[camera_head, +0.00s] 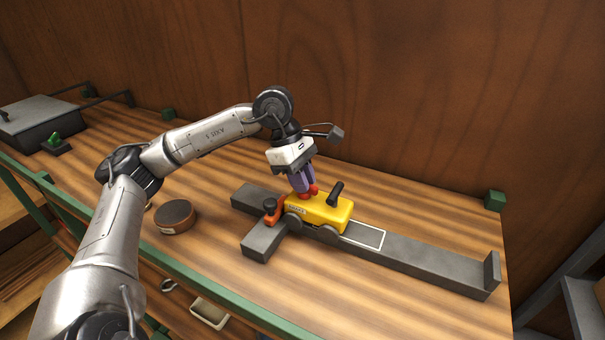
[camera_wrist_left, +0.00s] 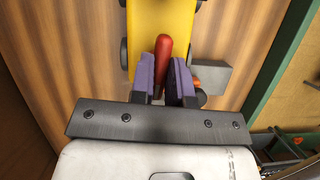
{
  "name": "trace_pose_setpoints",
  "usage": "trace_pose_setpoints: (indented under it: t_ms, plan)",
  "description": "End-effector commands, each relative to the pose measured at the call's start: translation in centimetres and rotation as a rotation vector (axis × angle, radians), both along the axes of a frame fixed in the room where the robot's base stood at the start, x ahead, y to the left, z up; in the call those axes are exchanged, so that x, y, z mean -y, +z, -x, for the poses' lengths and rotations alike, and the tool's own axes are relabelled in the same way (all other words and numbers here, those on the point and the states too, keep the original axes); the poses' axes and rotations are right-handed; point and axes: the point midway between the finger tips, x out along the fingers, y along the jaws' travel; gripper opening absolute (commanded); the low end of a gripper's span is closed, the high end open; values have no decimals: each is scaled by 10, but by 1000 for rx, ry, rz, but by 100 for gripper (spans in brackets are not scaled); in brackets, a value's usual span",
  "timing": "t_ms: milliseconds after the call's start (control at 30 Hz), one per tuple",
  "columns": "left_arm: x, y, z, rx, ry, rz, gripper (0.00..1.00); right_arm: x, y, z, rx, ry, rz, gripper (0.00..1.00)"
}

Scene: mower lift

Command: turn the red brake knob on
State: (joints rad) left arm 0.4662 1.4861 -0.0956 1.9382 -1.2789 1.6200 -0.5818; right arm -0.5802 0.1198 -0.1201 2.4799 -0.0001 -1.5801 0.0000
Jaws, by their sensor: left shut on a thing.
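The red brake knob (camera_head: 313,189) is on top of the left end of the yellow mower body (camera_head: 325,210). In the left wrist view the knob (camera_wrist_left: 163,50) is a long red lever rising between the finger pads, with the yellow body (camera_wrist_left: 150,18) beyond it. My left gripper (camera_head: 304,188) comes down from above, its purple fingers shut on the red knob. The fingers hide the lower part of the knob. My right gripper is in neither view.
The mower has a black handle (camera_head: 336,193) and stands on a dark grey rail (camera_head: 420,265) with an end stop at right. An orange clamp (camera_head: 275,214) with a black knob sits left of it. A brown round tin (camera_head: 175,216) stands near the front edge.

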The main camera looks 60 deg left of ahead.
Motion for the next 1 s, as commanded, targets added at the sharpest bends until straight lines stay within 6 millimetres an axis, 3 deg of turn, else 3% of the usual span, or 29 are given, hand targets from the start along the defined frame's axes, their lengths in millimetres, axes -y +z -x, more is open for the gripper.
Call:
trace_pose_setpoints:
  t_ms: [200, 500, 1000]
  plan:
    - [0, 2, -1, -2, -205, 4, 0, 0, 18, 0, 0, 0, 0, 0]
    - [0, 1, -2, 0, -459, 3, 0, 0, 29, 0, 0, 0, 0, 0]
    - [0, -1, -3, -2, -688, 0, 0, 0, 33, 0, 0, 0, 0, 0]
